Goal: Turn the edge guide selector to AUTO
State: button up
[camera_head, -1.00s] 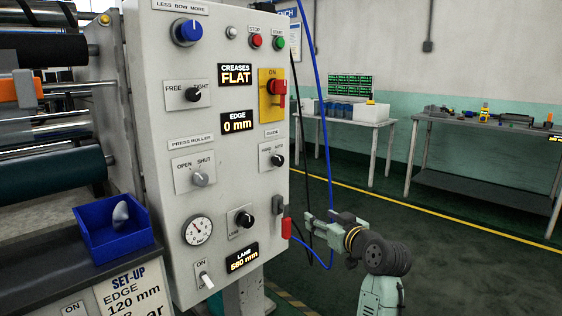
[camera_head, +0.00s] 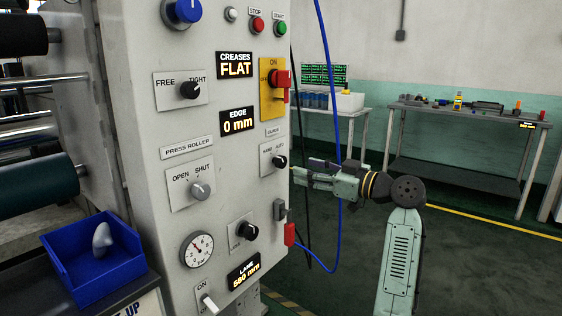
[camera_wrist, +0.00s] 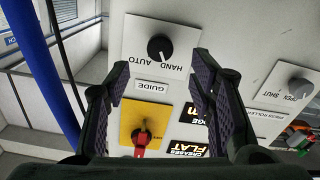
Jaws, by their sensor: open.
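The edge guide selector (camera_head: 280,161) is a small black knob on a white plate marked HAND and AUTO, at the right side of the grey panel. In the wrist view, the selector (camera_wrist: 160,47) appears upside down, above the GUIDE label. Its pointer seems to lean toward HAND, but this is hard to be sure of. My gripper (camera_head: 302,172) is just right of the panel, level with the knob. In the wrist view, the fingers of my gripper (camera_wrist: 158,78) are open and empty, apart from the knob, which shows between and beyond the tips.
A yellow plate with a red switch (camera_head: 280,79) sits above the selector. A grey lever (camera_head: 280,209) and a red handle (camera_head: 290,234) are below it. A blue cable (camera_head: 329,90) hangs close to my gripper. The press roller knob (camera_head: 200,191) is to the left.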

aim_at(284, 163)
jog(key=p+x, duration=0.1)
jog(key=x, duration=0.7)
jog(key=shift+w+a+p, duration=0.1)
jog(key=shift+a+p, duration=0.1)
jog(key=shift+p, duration=0.15)
jog(key=shift+c, duration=0.6)
jog(key=c, duration=1.1)
jog(key=shift+o, duration=0.2)
jog(key=shift+m, duration=0.3)
jog(key=m+p, duration=0.3)
jog(key=m, duration=0.2)
jog(key=shift+r, duration=0.1)
jog(key=m+p, duration=0.3)
jog(key=m, duration=0.3)
jog(key=shift+m, duration=0.3)
